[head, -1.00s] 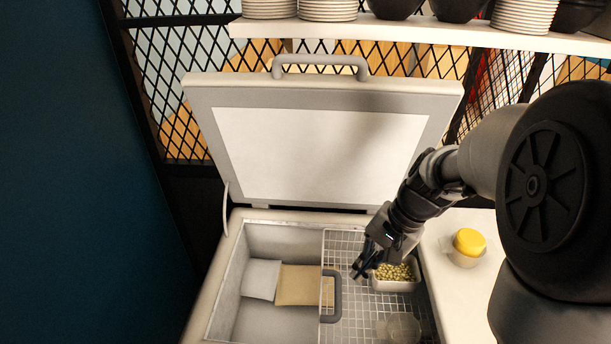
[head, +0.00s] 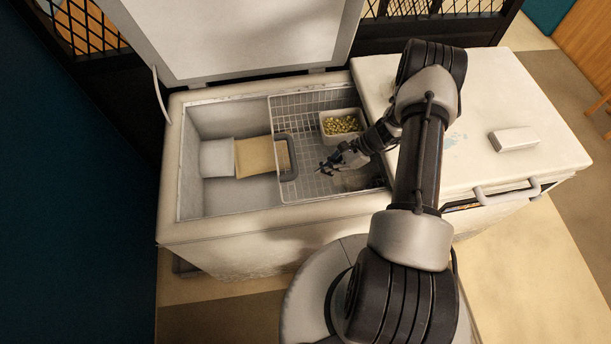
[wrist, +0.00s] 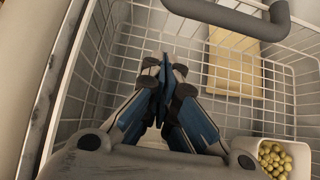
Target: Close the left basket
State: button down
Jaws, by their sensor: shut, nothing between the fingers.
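A white wire basket (head: 300,108) sits in the right half of the open left freezer compartment. Its grey handle (head: 287,157) is on its left side. In the wrist view the wire mesh (wrist: 235,108) surrounds my gripper and the handle (wrist: 235,17) crosses the top. My gripper (head: 324,167) is shut and empty, in or just over the basket, right of the handle and apart from it. In the wrist view its fingertips (wrist: 166,68) meet. The left lid (head: 240,35) stands raised at the back.
A white container of yellow-green beans (head: 342,124) sits in the basket's back right. A tan packet (head: 260,157) and a pale packet (head: 216,158) lie left of the basket. The right lid (head: 470,95) is shut, with a white block (head: 514,139) on it.

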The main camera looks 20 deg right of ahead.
jog(key=b+x, duration=0.1)
jog(key=x, duration=0.7)
jog(key=shift+a+f+b, duration=0.2)
jog(key=shift+a+b, duration=0.05)
jog(key=shift+b, duration=0.05)
jog(key=a, duration=0.3)
jog(key=shift+w+a+f, duration=0.2)
jog(key=shift+w+f, duration=0.05)
jog(key=shift+w, duration=0.15)
jog(key=shift+w+a, duration=0.1)
jog(key=shift+a, duration=0.45)
jog(key=shift+a, duration=0.1)
